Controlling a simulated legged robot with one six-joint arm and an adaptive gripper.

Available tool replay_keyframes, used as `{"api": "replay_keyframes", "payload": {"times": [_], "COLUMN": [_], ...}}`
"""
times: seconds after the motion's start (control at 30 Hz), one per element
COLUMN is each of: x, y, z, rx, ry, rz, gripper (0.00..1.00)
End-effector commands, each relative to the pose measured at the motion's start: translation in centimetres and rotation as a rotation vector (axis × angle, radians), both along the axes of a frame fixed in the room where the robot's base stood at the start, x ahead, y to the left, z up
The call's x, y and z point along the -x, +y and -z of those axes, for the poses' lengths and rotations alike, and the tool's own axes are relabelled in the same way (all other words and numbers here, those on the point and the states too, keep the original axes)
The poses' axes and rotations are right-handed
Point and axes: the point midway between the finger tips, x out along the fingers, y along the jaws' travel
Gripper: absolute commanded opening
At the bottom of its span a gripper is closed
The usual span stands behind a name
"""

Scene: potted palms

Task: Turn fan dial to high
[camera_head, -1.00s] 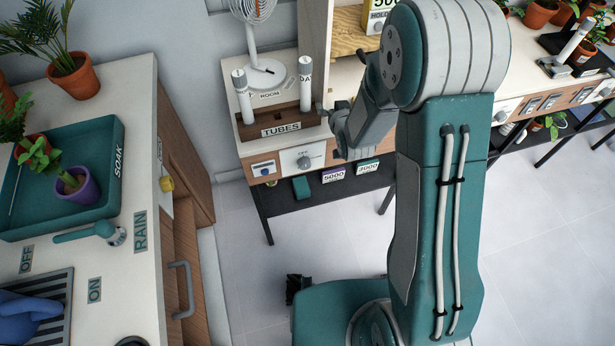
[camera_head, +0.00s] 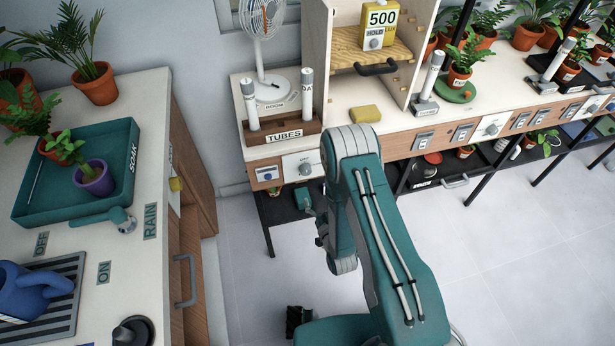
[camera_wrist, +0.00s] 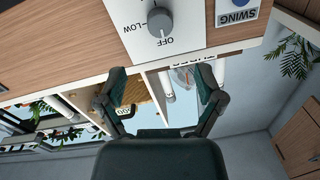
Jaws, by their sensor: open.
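The fan dial (camera_head: 305,168) is a grey knob on a white plate on the bench front, below the tubes rack. In the wrist view the dial (camera_wrist: 160,22) shows at the top, with the picture upside down. OFF and LOW labels are beside it; I cannot tell its exact setting. The fan (camera_head: 262,28) stands on the bench above. My gripper (camera_wrist: 162,86) is open and empty, its two fingers spread apart and clear of the dial. In the head view my arm bends down in front of the bench, and the gripper is not clearly seen.
A blue SWING button (camera_wrist: 224,13) is beside the dial plate. The TUBES rack (camera_head: 285,134) stands on the bench edge above, with a yellow sponge (camera_head: 366,113) to its right. A lower shelf (camera_head: 283,211) runs under the bench. Open floor lies in front.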

Motion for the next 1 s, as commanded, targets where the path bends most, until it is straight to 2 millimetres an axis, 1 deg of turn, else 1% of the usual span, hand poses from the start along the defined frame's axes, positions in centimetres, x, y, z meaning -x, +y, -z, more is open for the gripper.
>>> {"api": "replay_keyframes", "payload": {"times": [0.4,0.5,0.6,0.7,0.97,1.0], "x": [-6.9,-8.3,-9.2,-9.6,-9.7,-9.7], "y": [2.4,2.9,3.2,3.3,3.4,3.4], "z": [-0.2,-0.1,-0.1,-0.1,-0.1,-0.1], "rx": [-0.002,-0.002,-0.001,-0.001,-0.001,-0.001], "ry": [-0.004,-0.003,-0.001,0.000,0.001,0.001], "rz": [0.000,0.000,-0.001,0.000,0.000,0.000], "gripper": [0.86,0.86,0.86,0.86,0.86,0.68]}}
